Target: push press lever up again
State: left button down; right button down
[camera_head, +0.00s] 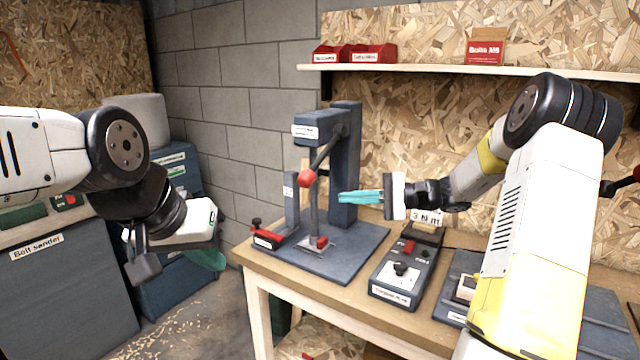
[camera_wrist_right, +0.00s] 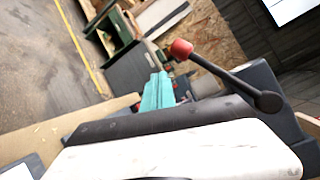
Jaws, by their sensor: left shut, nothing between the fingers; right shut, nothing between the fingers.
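The press (camera_head: 345,165) is a blue-grey stand on a flat base plate on the workbench. Its lever is a dark rod that slopes down to the left from the head and ends in a red knob (camera_head: 306,178). The red knob also shows in the right wrist view (camera_wrist_right: 181,49), with the rod running down to the right. My right gripper (camera_head: 342,197), with teal fingers, is shut and empty, to the right of the knob and a little lower; it looks apart from it. My left gripper (camera_head: 214,260) is shut and hangs low at the left, away from the press, partly hidden by its own wrist.
A grey control box (camera_head: 403,272) with a red switch stands right of the press. A small red clamp (camera_head: 268,238) sits at the base plate's left. A shelf (camera_head: 450,70) with red bins runs above. The belt sander cabinet (camera_head: 65,290) is at left.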

aim_at(323, 155)
jog(key=w+d+m+t+y, duration=0.2)
jog(key=w+d+t, duration=0.1)
jog(key=w+d, duration=0.1)
jog(key=shift+w+d+f, duration=0.2)
jog(key=shift+d+f, duration=0.2)
jog(key=shift+d, duration=0.05)
jog(key=a+r, duration=0.3)
jog(key=a, duration=0.8)
jog(key=shift+s+a+r, duration=0.15)
jog(key=shift+s, duration=0.1)
